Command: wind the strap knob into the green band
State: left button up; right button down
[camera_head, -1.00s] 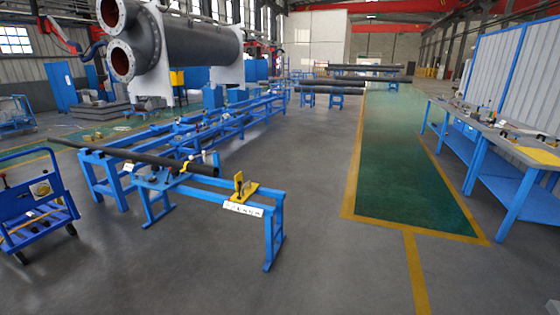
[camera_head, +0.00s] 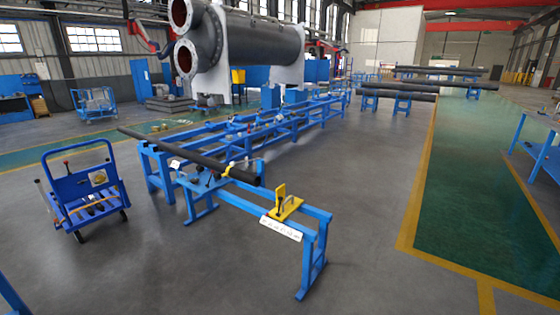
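A dark pipe (camera_head: 190,153) lies across the blue rack (camera_head: 160,170), its near end toward the middle of the picture. A yellow strap (camera_head: 228,170) goes around the pipe close to that end. A small light-coloured part beside the strap may be the strap knob, but it is too small to tell. A yellow bracket with a dark handle (camera_head: 287,203) stands on the front beam. Below it is a white strip (camera_head: 281,228) with small marks that I cannot read. I cannot make out any green band on it. Neither of my grippers is in view.
A blue cart (camera_head: 88,190) stands on the left. A blue edge shows at the bottom left corner. A large grey flanged shell (camera_head: 250,45) is behind the rack. A blue workbench (camera_head: 545,155) is at the right edge. The grey floor (camera_head: 390,220) right of the rack is clear.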

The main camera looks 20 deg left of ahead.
aim_at(100, 178)
jog(key=i+j+u, duration=0.1)
jog(key=i+u, duration=0.65)
jog(key=u, duration=0.15)
jog(key=i+u, duration=0.9)
jog(key=i, duration=0.35)
jog(key=i+l+u, duration=0.2)
jog(key=i, duration=0.3)
jog(key=i+u, duration=0.15)
jog(key=i, duration=0.35)
jog(key=i+l+u, duration=0.2)
jog(key=i, duration=0.3)
jog(key=l, duration=0.1)
